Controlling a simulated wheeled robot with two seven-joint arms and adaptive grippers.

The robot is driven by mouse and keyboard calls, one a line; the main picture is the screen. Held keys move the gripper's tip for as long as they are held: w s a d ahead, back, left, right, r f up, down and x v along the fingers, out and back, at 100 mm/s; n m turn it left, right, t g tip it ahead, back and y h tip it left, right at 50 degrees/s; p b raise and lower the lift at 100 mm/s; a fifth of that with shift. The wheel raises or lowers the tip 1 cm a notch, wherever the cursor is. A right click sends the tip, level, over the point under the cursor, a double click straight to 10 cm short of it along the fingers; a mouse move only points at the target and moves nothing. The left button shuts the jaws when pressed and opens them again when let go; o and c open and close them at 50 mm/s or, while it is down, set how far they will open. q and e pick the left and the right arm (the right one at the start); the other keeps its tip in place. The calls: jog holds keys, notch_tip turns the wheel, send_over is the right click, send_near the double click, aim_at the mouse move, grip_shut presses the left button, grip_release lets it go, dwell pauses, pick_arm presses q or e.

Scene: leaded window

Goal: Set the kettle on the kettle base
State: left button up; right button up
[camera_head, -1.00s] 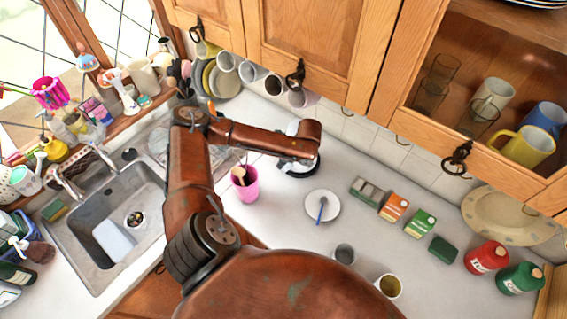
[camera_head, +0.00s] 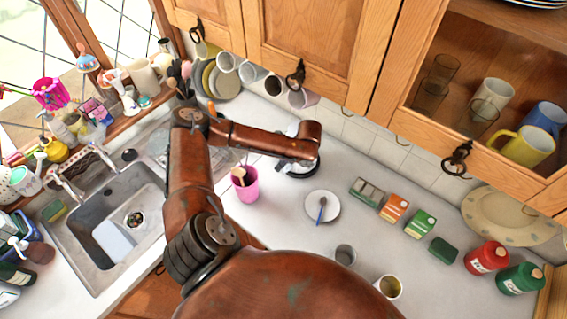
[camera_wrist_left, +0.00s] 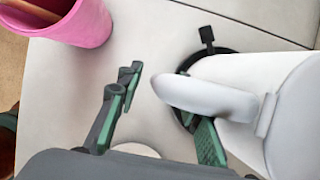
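The white kettle (camera_wrist_left: 240,85) is at the right of the left wrist view, its handle (camera_wrist_left: 200,97) pointing left. In the head view a small part of the kettle (camera_head: 293,129) shows behind my left arm. The black kettle base (camera_wrist_left: 213,62) shows as a dark round rim behind the kettle; it also shows in the head view (camera_head: 303,172). I cannot tell whether the kettle rests fully on it. My left gripper (camera_wrist_left: 155,92) is open with its fingers apart. One finger is partly hidden behind the handle; the other is clear to its left. My right gripper is out of view.
A pink cup (camera_head: 245,186) with utensils stands close to my left gripper. A white plate (camera_head: 322,207) with a blue-handled utensil lies to the right. Small boxes (camera_head: 394,208) stand farther right. The sink (camera_head: 100,200) is at left; wall cabinets (camera_head: 300,50) hang above.

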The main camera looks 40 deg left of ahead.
pick_arm(q)
jog(key=v, duration=0.7)
jog(key=shift+r+b, duration=0.35)
jog(key=shift+b, duration=0.1)
jog(key=shift+d, duration=0.1)
